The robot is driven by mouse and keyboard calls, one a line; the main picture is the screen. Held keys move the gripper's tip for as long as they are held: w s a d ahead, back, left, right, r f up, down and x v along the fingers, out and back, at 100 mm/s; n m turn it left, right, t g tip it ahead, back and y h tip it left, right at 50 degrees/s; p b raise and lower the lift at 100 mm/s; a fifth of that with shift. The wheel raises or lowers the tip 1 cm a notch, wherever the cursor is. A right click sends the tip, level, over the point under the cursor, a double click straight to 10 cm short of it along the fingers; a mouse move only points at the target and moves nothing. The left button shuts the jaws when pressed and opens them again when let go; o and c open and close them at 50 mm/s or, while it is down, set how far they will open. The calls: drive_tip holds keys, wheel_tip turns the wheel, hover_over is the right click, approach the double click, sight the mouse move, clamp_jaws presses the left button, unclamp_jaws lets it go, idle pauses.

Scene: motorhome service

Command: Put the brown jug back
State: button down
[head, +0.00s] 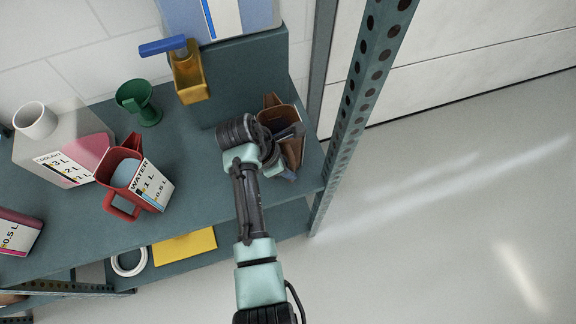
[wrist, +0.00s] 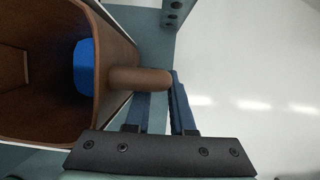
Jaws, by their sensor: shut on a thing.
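The brown jug (head: 291,149) is at the right end of the teal shelf (head: 215,206), close to the perforated upright, partly hidden behind my gripper. In the wrist view the jug (wrist: 118,50) opens toward the camera, with something blue inside it. Its brown handle (wrist: 142,79) lies between the two blue fingers of my gripper (wrist: 160,100), which is shut on it. The jug looks to be on or just over the shelf; I cannot tell whether its base touches.
A perforated upright (head: 360,105) rises close on the right. Open floor (head: 450,220) lies beyond it.

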idle(0.3)
drive_tip(key=c, duration=0.8)
unclamp_jaws()
drive_tip(key=shift+o, duration=0.2)
